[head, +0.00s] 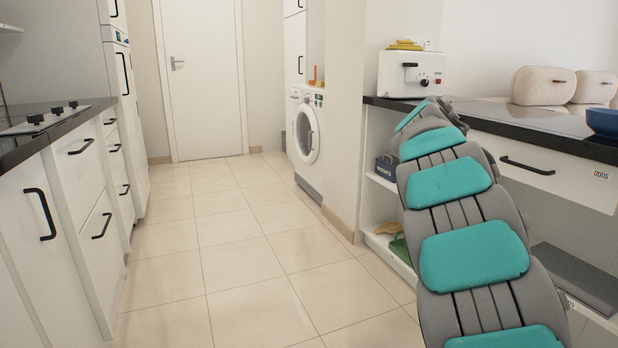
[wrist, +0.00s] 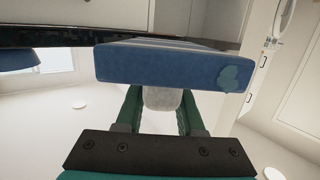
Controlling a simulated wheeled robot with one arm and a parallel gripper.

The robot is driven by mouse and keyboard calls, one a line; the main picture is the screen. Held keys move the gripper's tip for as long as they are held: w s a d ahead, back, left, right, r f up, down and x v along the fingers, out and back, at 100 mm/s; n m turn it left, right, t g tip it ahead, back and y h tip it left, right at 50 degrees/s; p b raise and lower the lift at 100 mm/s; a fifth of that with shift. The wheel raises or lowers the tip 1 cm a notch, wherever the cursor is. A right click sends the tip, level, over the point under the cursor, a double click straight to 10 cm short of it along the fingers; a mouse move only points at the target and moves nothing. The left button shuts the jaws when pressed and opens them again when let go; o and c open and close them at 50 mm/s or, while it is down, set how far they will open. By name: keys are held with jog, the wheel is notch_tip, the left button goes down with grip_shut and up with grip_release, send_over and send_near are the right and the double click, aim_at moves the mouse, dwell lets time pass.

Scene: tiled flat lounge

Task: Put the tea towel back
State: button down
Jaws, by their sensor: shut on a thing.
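In the wrist view a folded blue cloth (wrist: 170,68), which I take as the tea towel, lies across the tips of my gripper (wrist: 160,93). It has pale stripes on its upper face and a teal mark at its right end. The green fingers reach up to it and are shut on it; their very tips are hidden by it. A pale rounded thing shows between the fingers, and I cannot tell what it is. In the head view my arm hides the gripper and the cloth.
A dark worktop (head: 482,118) on the right bears a white toaster-like appliance (head: 398,88), beige rounded items (head: 543,86) and a blue bowl (head: 603,122). Open shelves below hold a dark box (head: 386,166). A hob (head: 45,118) is at left. The tiled floor (head: 225,235) between is clear.

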jog(key=w+a+f+n+t+y+p, duration=0.2)
jog(key=a+f+n+y+p, duration=0.4)
jog(key=a+f, duration=1.15)
jog(key=s+a+f+m+h, duration=0.1)
jog(key=s+f, duration=0.1)
jog(key=s, duration=0.5)
jog(key=s+a+f+m+h+p, duration=0.1)
jog(key=s+f+m, duration=0.1)
jog(key=s, duration=0.6)
jog(key=shift+s+f, duration=0.2)
jog(key=shift+s, duration=0.05)
jog(key=shift+w, duration=0.1)
